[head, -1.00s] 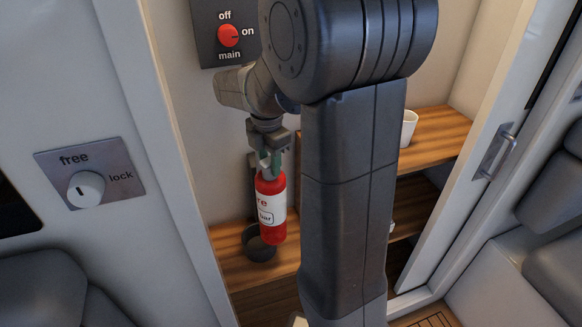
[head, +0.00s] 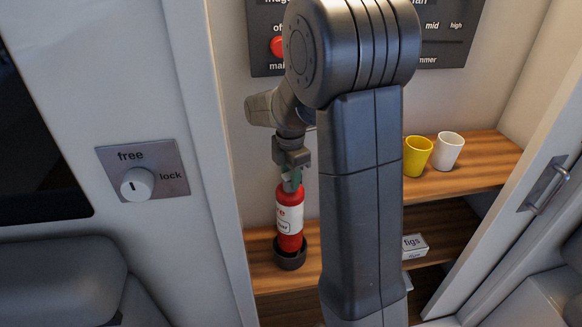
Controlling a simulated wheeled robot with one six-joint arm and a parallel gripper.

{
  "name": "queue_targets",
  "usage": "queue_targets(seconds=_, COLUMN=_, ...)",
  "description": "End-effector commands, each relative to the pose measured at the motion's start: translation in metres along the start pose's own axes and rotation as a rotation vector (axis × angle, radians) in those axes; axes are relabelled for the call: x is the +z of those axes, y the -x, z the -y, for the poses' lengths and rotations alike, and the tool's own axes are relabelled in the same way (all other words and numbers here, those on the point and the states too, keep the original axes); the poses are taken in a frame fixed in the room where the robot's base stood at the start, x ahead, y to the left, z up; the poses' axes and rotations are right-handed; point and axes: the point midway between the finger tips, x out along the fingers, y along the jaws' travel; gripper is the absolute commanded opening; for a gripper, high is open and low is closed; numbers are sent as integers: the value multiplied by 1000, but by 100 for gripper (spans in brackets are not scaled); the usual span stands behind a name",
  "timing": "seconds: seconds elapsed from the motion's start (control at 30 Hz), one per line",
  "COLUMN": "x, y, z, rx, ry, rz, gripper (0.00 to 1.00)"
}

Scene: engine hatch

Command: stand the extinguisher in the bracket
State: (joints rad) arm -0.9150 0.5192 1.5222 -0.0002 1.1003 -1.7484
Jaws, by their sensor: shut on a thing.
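The red extinguisher (head: 290,216), with a white label, is upright in the head view, above the wooden shelf. My gripper (head: 291,180) is shut on its top end. The bracket is a dark round cup (head: 290,261) on the shelf. The extinguisher's lower end meets the cup and appears to be inside its rim. I cannot tell whether it rests on the cup's floor.
My arm hides the middle of the cabinet. A yellow cup (head: 417,156) and a white cup (head: 449,150) stand on the upper right shelf. A figs box (head: 414,246) is below. A lock knob (head: 137,184) is on the left wall.

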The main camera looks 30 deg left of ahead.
Motion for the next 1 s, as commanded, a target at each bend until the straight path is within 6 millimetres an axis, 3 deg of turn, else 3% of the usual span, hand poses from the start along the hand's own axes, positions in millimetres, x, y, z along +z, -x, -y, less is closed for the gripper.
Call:
queue_targets(seconds=0.37, x=0, y=-30, z=0, rx=1, ry=1, rz=1, gripper=0)
queue_targets(seconds=0.6, x=0, y=-64, z=0, rx=0, ry=1, rz=1, gripper=0)
queue_targets(seconds=1.0, x=-1, y=-71, z=-5, rx=4, ry=1, rz=1, gripper=0)
